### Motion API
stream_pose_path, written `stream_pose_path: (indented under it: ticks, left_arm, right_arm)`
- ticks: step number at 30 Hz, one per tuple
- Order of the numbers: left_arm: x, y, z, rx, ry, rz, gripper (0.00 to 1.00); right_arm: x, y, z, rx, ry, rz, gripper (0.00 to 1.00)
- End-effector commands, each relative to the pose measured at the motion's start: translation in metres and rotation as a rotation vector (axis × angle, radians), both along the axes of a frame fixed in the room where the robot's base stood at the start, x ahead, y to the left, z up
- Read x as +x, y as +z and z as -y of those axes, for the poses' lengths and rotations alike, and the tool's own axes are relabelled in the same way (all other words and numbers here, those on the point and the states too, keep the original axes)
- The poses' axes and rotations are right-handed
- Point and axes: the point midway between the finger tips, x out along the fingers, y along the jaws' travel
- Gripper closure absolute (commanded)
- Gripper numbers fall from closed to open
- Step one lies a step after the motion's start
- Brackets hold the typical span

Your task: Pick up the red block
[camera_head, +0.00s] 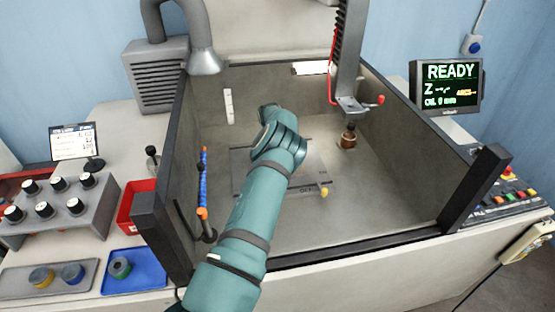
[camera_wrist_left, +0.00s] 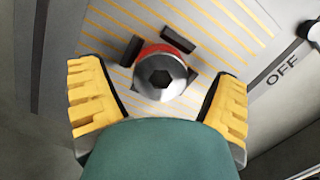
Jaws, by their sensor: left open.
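In the left wrist view a red thing (camera_wrist_left: 152,50), likely the red block, shows as a red rim around and under a grey round cap (camera_wrist_left: 161,76) with a dark hex socket. It sits on a grey plate with yellow lines (camera_wrist_left: 120,15), with small dark pieces beside it. My left gripper (camera_wrist_left: 160,98) is open, its yellow fingers left and right of the cap with gaps on both sides. In the head view my left arm hides the gripper and the red thing over the plate (camera_head: 313,177). My right gripper is not in view.
Dark-framed walls (camera_head: 170,170) enclose the tank. A column with a brown-tipped electrode (camera_head: 348,138) hangs right of my arm. A yellow-tipped lever (camera_head: 324,191) sits at the plate's right. A blue-orange hose (camera_head: 203,180) stands at left. The tank floor at front right is clear.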

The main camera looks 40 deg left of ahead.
Motion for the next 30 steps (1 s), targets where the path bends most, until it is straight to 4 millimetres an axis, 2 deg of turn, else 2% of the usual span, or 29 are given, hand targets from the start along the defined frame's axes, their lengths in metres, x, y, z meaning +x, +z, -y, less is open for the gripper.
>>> stream_pose_path:
  ticks: [3, 9, 10, 14, 15, 17, 26, 30]
  left_arm:
    - [0.001, -0.006, 0.000, 0.000, -0.001, 0.001, 0.11]
    - [0.001, -0.006, 0.000, -0.001, 0.000, 0.002, 0.11]
    - [0.001, -0.006, 0.000, 0.000, 0.000, 0.001, 0.16]
    - [0.001, -0.006, 0.000, 0.000, 0.000, 0.001, 0.61]
    - [0.001, -0.006, 0.000, 0.000, 0.000, 0.001, 0.75]
    - [0.001, -0.006, 0.000, 0.000, 0.000, 0.001, 0.94]
    - [0.002, -0.003, 0.000, 0.001, -0.001, 0.003, 0.94]
    - [0.002, 0.013, 0.000, 0.001, -0.001, 0.007, 0.94]
  right_arm:
    - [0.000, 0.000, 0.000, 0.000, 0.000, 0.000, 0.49]
    - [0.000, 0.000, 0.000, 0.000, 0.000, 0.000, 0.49]
    - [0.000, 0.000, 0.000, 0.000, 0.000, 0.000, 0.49]
    - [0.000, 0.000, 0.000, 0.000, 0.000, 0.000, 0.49]
    - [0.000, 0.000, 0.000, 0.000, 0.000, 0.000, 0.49]
    - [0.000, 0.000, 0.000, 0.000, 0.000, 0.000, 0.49]
    - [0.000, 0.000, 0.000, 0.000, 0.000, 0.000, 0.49]
    - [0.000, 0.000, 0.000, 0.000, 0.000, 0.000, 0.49]
